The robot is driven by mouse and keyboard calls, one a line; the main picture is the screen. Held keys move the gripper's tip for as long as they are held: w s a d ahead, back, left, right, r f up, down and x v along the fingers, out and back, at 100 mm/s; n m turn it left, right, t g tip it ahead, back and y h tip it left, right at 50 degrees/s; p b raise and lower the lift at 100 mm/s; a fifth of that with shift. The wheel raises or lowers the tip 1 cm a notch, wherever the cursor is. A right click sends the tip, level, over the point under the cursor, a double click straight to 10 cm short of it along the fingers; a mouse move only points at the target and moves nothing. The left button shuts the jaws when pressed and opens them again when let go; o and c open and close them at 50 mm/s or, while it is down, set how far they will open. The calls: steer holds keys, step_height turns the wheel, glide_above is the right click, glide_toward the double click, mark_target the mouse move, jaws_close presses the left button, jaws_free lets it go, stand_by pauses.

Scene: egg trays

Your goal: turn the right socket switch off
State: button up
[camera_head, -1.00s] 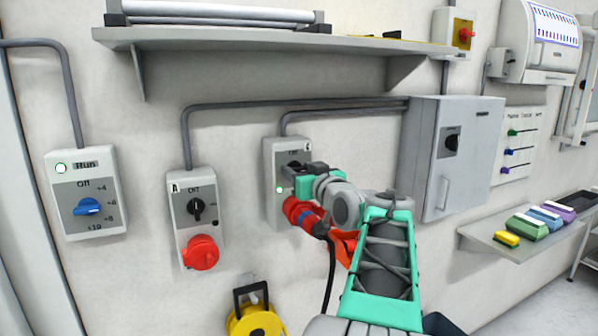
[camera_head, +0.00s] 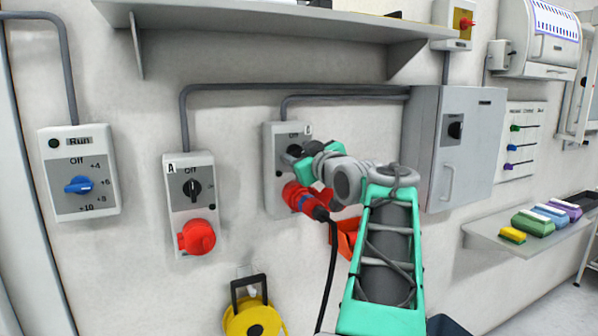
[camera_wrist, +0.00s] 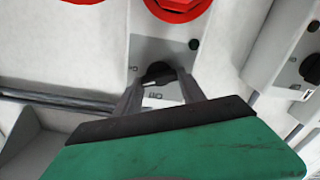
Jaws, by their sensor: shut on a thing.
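The right socket box (camera_head: 273,200), a grey box marked B, hangs on the wall left of the grey cabinet. Its dark switch knob (camera_wrist: 158,72) shows in the wrist view between my fingertips. My gripper (camera_head: 299,155) is shut on this knob, and the word Off is on the plate beside it. The small lamp (camera_wrist: 194,44) on this box is dark. A red plug (camera_head: 304,199) with a black cable sits in the socket below the knob. My gripper partly hides the knob in the head view, so its exact angle is hard to tell.
The left socket box (camera_head: 178,215), marked A, has a black knob and a red cover. A Run box (camera_head: 85,214) with a blue knob is farther left, its lamp dark. The grey cabinet (camera_head: 423,130) stands close to the right. A shelf (camera_head: 270,28) juts out above.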

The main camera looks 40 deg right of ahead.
steer(key=n+b, duration=0.6)
steer(key=b, duration=0.1)
steer(key=shift+f+n, duration=0.3)
steer(key=shift+f, duration=0.05)
steer(key=n+b, duration=0.2)
steer(key=n, duration=0.1)
steer(key=shift+a+b, duration=0.1)
steer(key=shift+b, duration=0.25)
steer(key=shift+r+n+b, duration=0.1)
steer(key=shift+n+b, duration=0.8)
steer(key=shift+n, duration=1.2)
steer(key=o, duration=1.4)
steer(key=shift+c, duration=0.2)
steer(key=b+v, duration=0.1)
steer(key=v, duration=0.6)
steer(key=shift+s+a+r, duration=0.1)
steer(key=shift+s+a, duration=0.1)
steer(key=shift+s, duration=0.15)
